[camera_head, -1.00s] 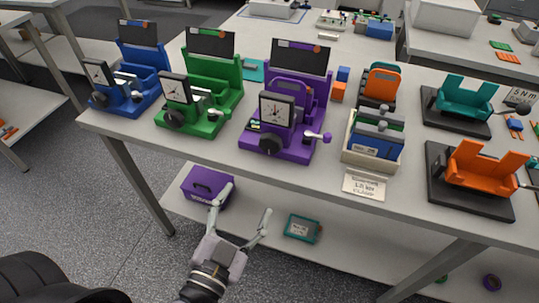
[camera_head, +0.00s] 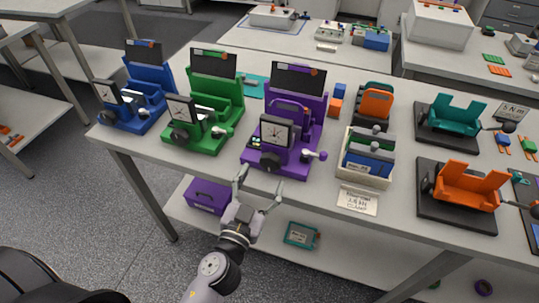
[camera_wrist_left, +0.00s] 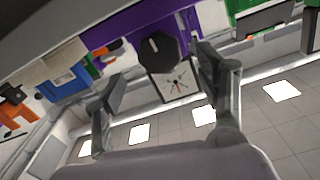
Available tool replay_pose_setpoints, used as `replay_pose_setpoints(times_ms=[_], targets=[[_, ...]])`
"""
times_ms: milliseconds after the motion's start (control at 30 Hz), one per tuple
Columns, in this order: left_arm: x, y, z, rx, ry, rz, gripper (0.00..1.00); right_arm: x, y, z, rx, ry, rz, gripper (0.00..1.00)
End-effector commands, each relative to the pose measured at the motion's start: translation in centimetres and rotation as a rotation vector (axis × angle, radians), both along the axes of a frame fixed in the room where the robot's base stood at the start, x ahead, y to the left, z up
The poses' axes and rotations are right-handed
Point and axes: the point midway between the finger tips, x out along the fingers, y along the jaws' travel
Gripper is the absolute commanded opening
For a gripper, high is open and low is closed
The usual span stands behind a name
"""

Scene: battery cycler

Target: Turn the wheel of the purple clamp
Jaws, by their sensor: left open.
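The purple clamp (camera_head: 298,108) stands on the table in the middle of the head view, with a white dial gauge (camera_head: 275,133) on its front. Its dark wheel (camera_head: 268,160) sits low beside the gauge. In the left wrist view the black wheel (camera_wrist_left: 159,48) shows clearly, with the gauge (camera_wrist_left: 174,84) beside it. My left gripper (camera_head: 261,177) is open and empty, just in front of the clamp at the table's front edge. In the wrist view the wheel lies beyond and between the two fingers (camera_wrist_left: 160,80), apart from both. My right gripper is not in view.
A green clamp (camera_head: 217,95) and a blue clamp (camera_head: 147,88) stand to the left. A bin of blue items (camera_head: 366,158) and a label card (camera_head: 357,200) are at the right. The table's front edge runs just below the purple clamp. A purple box (camera_head: 207,197) sits on the lower shelf.

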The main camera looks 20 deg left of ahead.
Motion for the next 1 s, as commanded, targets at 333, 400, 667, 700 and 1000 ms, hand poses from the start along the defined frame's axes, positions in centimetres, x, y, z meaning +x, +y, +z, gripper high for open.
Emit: replay_pose_setpoints(times_ms=[333, 400, 667, 700, 1000], targets=[[5.4, -0.2, 0.2, 0.001, -0.001, 0.000, 0.66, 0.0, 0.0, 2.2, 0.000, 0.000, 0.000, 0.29], [5.8, -0.2, 0.1, 0.002, -0.001, 0.000, 0.66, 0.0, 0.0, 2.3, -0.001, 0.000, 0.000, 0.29], [6.3, -0.2, 0.0, 0.001, 0.000, 0.000, 0.66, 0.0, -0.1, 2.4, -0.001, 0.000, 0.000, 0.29], [6.2, -0.2, 0.0, 0.001, 0.000, 0.000, 0.66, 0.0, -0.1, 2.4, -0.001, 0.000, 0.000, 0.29], [6.2, -0.2, 0.0, 0.001, 0.000, 0.000, 0.49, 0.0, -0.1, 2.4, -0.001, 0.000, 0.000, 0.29]])
